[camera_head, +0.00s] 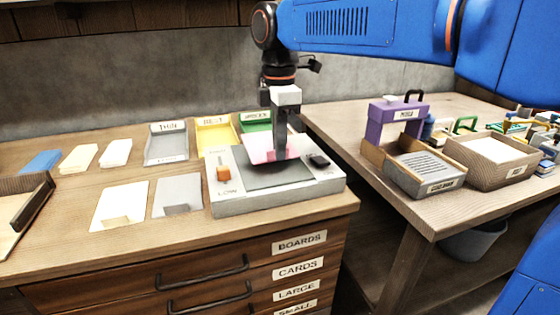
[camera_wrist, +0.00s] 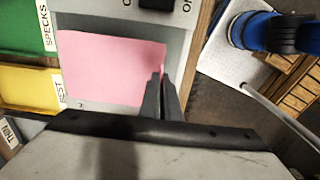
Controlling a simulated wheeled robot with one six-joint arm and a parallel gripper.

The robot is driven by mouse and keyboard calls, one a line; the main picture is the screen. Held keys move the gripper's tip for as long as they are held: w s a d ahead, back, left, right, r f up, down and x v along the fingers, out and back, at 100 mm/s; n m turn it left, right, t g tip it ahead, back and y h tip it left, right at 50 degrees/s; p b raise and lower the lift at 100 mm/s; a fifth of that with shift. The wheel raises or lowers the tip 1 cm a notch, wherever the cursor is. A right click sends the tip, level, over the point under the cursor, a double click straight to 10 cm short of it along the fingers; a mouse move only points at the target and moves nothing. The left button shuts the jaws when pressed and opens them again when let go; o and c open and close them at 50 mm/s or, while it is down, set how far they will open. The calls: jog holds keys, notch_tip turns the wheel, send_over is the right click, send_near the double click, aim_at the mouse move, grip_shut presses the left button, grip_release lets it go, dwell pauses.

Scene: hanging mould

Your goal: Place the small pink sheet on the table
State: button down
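The small pink sheet (camera_head: 260,150) is above the grey pad (camera_head: 268,176) of a light box-like device on the wooden table (camera_head: 140,246). My gripper (camera_head: 279,153) is at the sheet, its dark fingers partly covering it. In the wrist view the pink sheet (camera_wrist: 108,68) looks flat and wide, and my gripper (camera_wrist: 158,78) has its narrow fingers close together at the sheet's right edge, shut on it. The exact gap between the sheet and the pad is hard to tell.
An orange slider (camera_head: 223,174) and a black knob (camera_head: 319,161) stand on the device. Grey, yellow (camera_head: 215,135) and green (camera_head: 256,127) labelled trays lie behind it. White (camera_head: 118,206) and grey (camera_head: 177,194) cards lie left. Bare tabletop shows around the cards.

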jog(key=shift+f, duration=2.05)
jog(key=shift+f, duration=0.15)
jog(key=c, duration=2)
grip_release()
jog(key=shift+a, duration=0.1)
notch_tip(320, 180, up, 12)
jog(key=shift+r, duration=0.15)
jog(key=s+d+f+m+t, duration=0.1)
jog(key=s+d+f+m, duration=0.15)
jog(key=d, duration=0.25)
jog(key=s+d+f+m, duration=0.1)
jog(key=d+f+m, duration=0.15)
jog(key=d, duration=0.25)
jog(key=s+d+f+m+t, duration=0.3)
jog(key=s+d+f+m, duration=1.3)
jog(key=f, duration=0.4)
jog(key=shift+s+d+f+t, duration=0.3)
jog(key=shift+s+d+t, duration=0.1)
jog(key=shift+s+d, duration=0.2)
